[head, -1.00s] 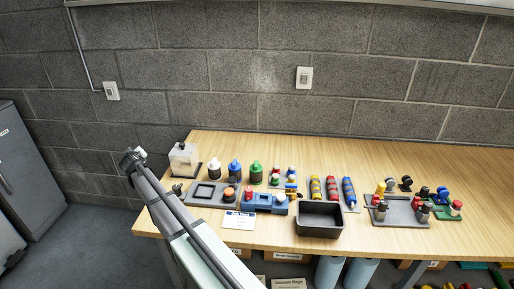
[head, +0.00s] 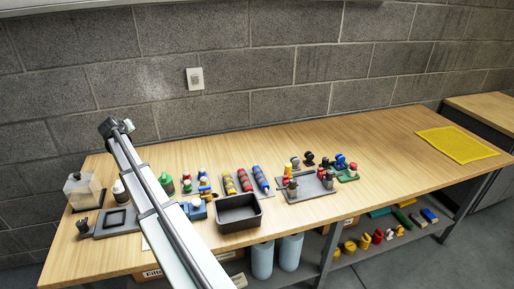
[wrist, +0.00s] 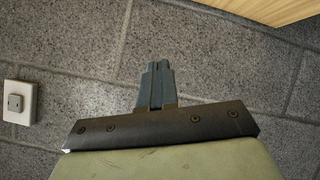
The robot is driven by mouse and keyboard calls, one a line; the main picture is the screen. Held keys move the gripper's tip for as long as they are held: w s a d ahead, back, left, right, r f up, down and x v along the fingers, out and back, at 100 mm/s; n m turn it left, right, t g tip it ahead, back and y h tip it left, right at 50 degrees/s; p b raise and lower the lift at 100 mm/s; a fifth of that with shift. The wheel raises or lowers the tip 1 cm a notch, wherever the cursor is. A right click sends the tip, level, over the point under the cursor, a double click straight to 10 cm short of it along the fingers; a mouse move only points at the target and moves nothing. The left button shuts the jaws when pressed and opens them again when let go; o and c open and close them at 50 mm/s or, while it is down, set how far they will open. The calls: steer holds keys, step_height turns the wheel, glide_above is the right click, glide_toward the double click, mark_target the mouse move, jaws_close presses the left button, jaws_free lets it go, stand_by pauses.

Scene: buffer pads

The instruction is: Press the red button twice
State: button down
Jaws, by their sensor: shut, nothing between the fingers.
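My gripper (wrist: 157,66) shows in the wrist view with its fingers together and nothing between them, against the grey block wall. In the head view my arm slants up across the left part of the bench. I cannot pick out the red button for certain. A blue block (head: 197,211) stands just right of my arm, its left part hidden behind the arm. A small red-topped piece (head: 201,172) stands behind it. My gripper is apart from these things.
A dark open bin (head: 239,224) stands at the bench's front edge. A grey tray (head: 318,192) with several small parts is right of it. Red, yellow and blue cylinders lie behind the bin. A yellow mat (head: 457,146) lies far right. The bench (head: 385,155) between is clear.

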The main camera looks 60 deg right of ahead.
steer(key=s+d+m+g, duration=0.4)
steer(key=s+d+m, duration=0.2)
steer(key=s+d, duration=1.25)
steer(key=s+d+m+g+y, duration=0.1)
steer(key=s+d+m+g, duration=0.15)
steer(key=s+d, duration=0.7)
steer(key=s+d+m+g+y, duration=0.1)
steer(key=s+d+m+y, duration=0.15)
steer(key=s+d, duration=0.65)
step_height(320, 180, up, 5)
steer(key=m+y, duration=0.5)
steer(key=m, duration=0.6)
glide_above(354, 164)
steer(key=shift+s+a+r, duration=0.1)
steer(key=shift+s+a, duration=0.05)
step_height(354, 164, down, 14)
